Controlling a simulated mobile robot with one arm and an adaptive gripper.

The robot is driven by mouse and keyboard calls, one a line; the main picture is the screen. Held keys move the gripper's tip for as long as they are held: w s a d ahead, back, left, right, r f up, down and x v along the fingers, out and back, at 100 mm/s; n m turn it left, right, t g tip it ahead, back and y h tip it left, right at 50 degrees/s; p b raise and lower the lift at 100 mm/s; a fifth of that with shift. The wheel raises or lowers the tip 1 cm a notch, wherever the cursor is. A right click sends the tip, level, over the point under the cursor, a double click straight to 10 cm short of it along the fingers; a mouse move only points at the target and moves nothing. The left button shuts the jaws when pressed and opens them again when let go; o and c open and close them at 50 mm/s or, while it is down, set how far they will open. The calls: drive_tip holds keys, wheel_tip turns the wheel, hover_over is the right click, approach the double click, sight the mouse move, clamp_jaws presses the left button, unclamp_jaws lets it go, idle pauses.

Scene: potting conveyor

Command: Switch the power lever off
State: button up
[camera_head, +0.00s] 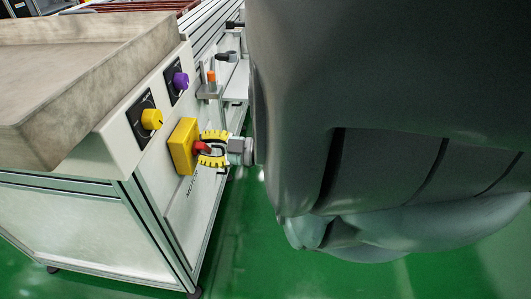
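The red lever (202,147) sits on a yellow box (182,147) on the white side panel of the conveyor. My gripper (211,149), with yellow and black parts, is right at the lever, pointing left toward the box. Its fingers overlap the lever in this view, so only a small red part shows. I cannot tell whether the fingers touch the lever or are closed on it. The lever's full angle is hidden. Dark lettering (192,185) is on the panel below the box.
A yellow knob (152,119) and a purple knob (180,81) are on the angled panel beside a large tray (75,85). An orange-topped part (211,76) and a black handle (227,57) stick out farther back. My large grey arm fills the right side. Green floor (235,235) is clear below.

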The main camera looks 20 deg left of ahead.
drive_tip(key=shift+o, duration=1.3)
drive_tip(key=v, duration=1.2)
drive_tip(key=shift+w, duration=0.1)
